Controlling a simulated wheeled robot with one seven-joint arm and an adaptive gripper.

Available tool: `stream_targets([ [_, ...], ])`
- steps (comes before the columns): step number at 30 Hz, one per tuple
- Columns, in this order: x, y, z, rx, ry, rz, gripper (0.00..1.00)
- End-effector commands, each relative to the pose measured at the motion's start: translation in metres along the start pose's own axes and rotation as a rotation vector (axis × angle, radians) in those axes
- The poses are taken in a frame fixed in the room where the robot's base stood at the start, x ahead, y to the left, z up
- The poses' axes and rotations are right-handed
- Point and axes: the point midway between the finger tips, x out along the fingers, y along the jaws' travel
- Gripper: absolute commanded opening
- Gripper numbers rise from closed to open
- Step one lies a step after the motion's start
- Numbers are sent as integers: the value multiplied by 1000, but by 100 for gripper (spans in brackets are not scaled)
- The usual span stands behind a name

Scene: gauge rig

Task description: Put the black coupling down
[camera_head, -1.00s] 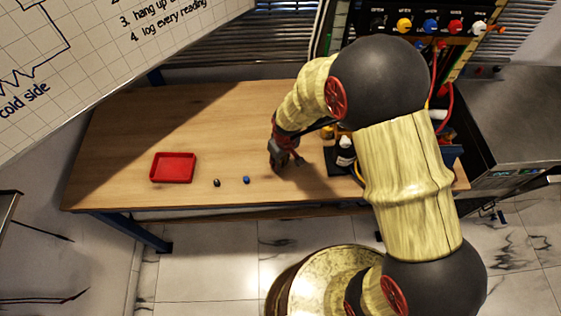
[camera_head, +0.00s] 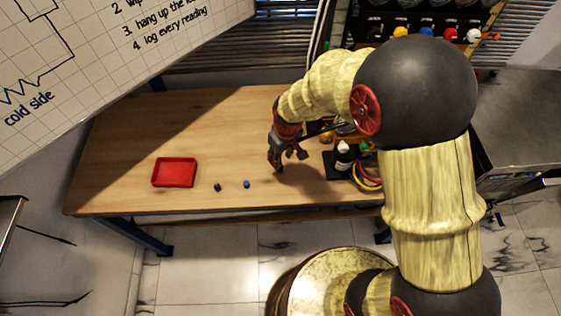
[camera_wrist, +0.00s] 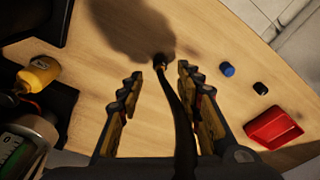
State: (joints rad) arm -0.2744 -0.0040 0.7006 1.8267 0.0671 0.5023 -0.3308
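The black coupling (camera_wrist: 160,61) shows in the wrist view at the end of a black hose (camera_wrist: 178,112), with a small brass-coloured part. It lies beyond and between my fingertips, with visible gaps on both sides. I cannot tell whether it touches the table top. My gripper (camera_wrist: 158,76) is open, its two fingers spread on either side of the hose. In the head view my gripper (camera_head: 289,160) is low over the wooden table (camera_head: 215,125), near its front edge. The coupling cannot be made out there.
A red tray (camera_head: 174,172), a small black cap (camera_head: 217,187) and a blue cap (camera_head: 246,184) sit left of my gripper. A white-labelled bottle (camera_head: 343,155) and coiled hoses (camera_head: 369,180) stand to its right. The table's back left is clear.

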Motion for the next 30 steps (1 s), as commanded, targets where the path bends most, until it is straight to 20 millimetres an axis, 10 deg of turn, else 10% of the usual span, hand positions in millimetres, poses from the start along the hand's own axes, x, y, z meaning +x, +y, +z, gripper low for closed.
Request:
stream_targets([
  [17, -54, 2, 1, 9, 6, 2, 35],
  [23, -135, 20, 17, 107, 83, 34, 35],
  [30, -259, 34, 91, 304, 217, 97, 35],
])
